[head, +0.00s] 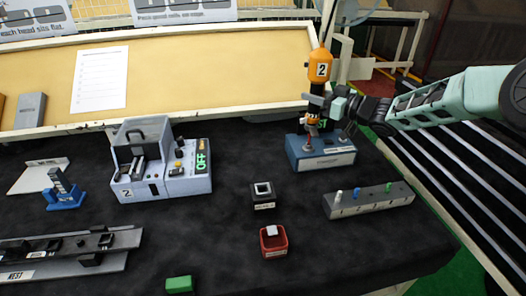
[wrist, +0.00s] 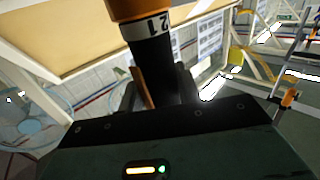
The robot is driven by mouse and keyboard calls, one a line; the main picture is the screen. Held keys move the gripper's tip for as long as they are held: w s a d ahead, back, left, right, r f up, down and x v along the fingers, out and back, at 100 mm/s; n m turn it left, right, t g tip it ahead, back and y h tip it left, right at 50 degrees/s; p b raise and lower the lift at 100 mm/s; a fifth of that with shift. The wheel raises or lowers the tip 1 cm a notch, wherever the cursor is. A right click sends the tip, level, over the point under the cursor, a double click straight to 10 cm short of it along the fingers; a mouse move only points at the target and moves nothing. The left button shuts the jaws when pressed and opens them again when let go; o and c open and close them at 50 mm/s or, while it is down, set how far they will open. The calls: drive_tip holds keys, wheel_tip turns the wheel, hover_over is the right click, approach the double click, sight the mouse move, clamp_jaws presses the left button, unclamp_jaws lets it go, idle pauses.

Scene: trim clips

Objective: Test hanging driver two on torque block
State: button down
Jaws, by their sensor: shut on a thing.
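The hanging driver two is orange and black with a white "2" label (head: 321,70), and it hangs at the back right. My gripper (head: 314,104) is shut on the driver's black body below the label. In the wrist view the driver's black body (wrist: 155,60) stands between my fingers, under its orange part. The torque block (head: 325,156) is a blue box with a white front label and a green-lit display, directly below the driver. My gripper partly covers its top. I cannot tell whether the driver's tip touches the block.
A grey fixture marked 2 (head: 160,165) with a green "OFF" sign stands left of centre. A grey bit holder (head: 368,200) with coloured pegs lies front right. A small black block (head: 263,195), a red bin (head: 273,241) and a green block (head: 179,285) sit on the dark mat.

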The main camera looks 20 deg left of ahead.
sight(317, 76)
drive_tip(key=shift+f, duration=0.45)
drive_tip(key=shift+r+p, duration=1.55)
drive_tip(key=shift+r, duration=1.7)
